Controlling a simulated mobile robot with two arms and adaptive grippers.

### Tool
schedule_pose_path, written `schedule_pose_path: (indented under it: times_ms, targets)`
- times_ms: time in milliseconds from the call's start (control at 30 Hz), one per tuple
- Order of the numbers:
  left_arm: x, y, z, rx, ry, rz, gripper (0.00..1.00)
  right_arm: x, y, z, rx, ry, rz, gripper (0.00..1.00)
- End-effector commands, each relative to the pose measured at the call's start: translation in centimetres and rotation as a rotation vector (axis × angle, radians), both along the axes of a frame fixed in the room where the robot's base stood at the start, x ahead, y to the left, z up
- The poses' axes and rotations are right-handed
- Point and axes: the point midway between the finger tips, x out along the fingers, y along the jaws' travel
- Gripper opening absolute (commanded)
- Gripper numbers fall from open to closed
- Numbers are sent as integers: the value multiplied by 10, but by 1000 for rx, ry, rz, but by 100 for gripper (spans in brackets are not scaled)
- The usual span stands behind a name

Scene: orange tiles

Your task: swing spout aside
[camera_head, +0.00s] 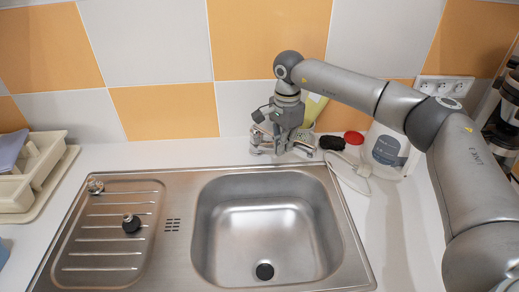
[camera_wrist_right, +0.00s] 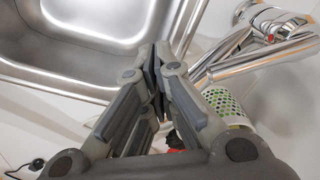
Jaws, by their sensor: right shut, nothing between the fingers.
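The chrome tap (camera_head: 262,139) stands behind the sink basin, partly hidden by my right gripper in the head view. In the right wrist view the tap body (camera_wrist_right: 275,22) is at the upper right, and its long spout (camera_wrist_right: 255,62) runs down to the left, ending close to the right of my fingers. My right gripper (camera_head: 284,148) points down at the tap. In the wrist view my right gripper (camera_wrist_right: 155,68) is shut and empty, its tips near the spout end. I cannot tell whether it touches the spout. My left gripper is not in view.
The steel basin (camera_head: 268,225) is empty, with a drainboard (camera_head: 105,235) to its left holding a black plug (camera_head: 131,223). Right of the tap stand a black brush (camera_head: 332,142), a red cap (camera_head: 354,137) and a white container (camera_head: 385,150). A beige dish rack (camera_head: 40,178) is far left.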

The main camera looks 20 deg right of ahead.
Motion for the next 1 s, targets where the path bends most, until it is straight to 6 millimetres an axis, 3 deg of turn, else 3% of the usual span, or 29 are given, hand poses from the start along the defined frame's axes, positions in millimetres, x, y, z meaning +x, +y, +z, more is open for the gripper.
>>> schedule_pose_path:
  times_ms: [533,1000]
  targets:
    - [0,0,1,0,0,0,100,5,-28,0,-1,0,-2,0]
    - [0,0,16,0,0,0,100,-5,-17,20,0,0,1,0]
